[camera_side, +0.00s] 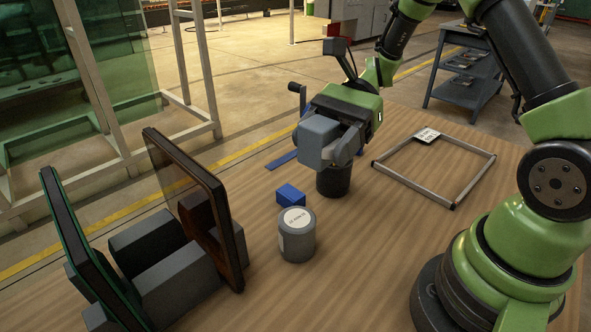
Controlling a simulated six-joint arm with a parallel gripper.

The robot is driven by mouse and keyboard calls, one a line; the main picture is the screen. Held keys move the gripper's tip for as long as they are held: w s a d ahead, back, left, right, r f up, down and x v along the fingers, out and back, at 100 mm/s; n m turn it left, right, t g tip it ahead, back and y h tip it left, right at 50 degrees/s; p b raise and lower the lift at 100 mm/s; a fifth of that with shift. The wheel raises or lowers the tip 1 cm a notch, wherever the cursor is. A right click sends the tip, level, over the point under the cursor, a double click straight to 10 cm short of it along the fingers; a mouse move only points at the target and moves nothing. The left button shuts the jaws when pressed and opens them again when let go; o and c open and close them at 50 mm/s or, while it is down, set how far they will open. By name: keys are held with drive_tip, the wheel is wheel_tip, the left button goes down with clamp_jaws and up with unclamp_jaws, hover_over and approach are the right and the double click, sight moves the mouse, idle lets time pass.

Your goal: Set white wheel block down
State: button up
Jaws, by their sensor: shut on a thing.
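A pale grey-blue block (317,141) is at the end of my gripper (335,150), held above the wooden table. No plainly white block shows; this pale block is the nearest match, and no wheel can be made out on it. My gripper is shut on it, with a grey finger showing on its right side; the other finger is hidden. A black cylinder (333,181) stands directly below the gripper. I cannot tell whether the block touches it.
A grey cylinder with a white label (297,243) and a small blue block (290,195) stand in front. A metal frame (455,202) lies to the right. Dark upright panels with grey blocks (172,282) stand at left. Bare tabletop (375,255) lies right of the grey cylinder.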

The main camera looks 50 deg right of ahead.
drive_tip(key=s+d+f+n+g+h, duration=0.1)
drive_tip(key=d+f+n+g+h, duration=0.2)
drive_tip(key=n+g+h, duration=0.45)
drive_tip(key=s+d+f+n+g+h, duration=0.15)
drive_tip(key=d+n+g+h, duration=0.3)
drive_tip(key=n+h, duration=0.55)
drive_tip(key=w+d+n+t+h, duration=0.3)
drive_tip(key=w+n+t+h, duration=0.2)
drive_tip(key=w+n+t, duration=0.3)
drive_tip(key=w+d+n+t+h, duration=0.2)
drive_tip(key=w+n+t+h, duration=0.25)
drive_tip(key=w+n, duration=0.5)
drive_tip(key=w+f+n+t, duration=0.1)
drive_tip(key=f+t, duration=0.1)
drive_tip(key=w+f+n+t, duration=0.1)
drive_tip(key=w+f+n, duration=0.1)
drive_tip(key=w+f+n+t+y, duration=0.1)
drive_tip(key=f+t, duration=0.1)
drive_tip(key=f, duration=0.1)
drive_tip(key=shift+w+n+t, duration=0.15)
drive_tip(key=shift+n+t, duration=0.2)
drive_tip(key=shift+n, duration=0.05)
drive_tip(key=shift+f, duration=2.25)
drive_tip(key=shift+f, duration=0.35)
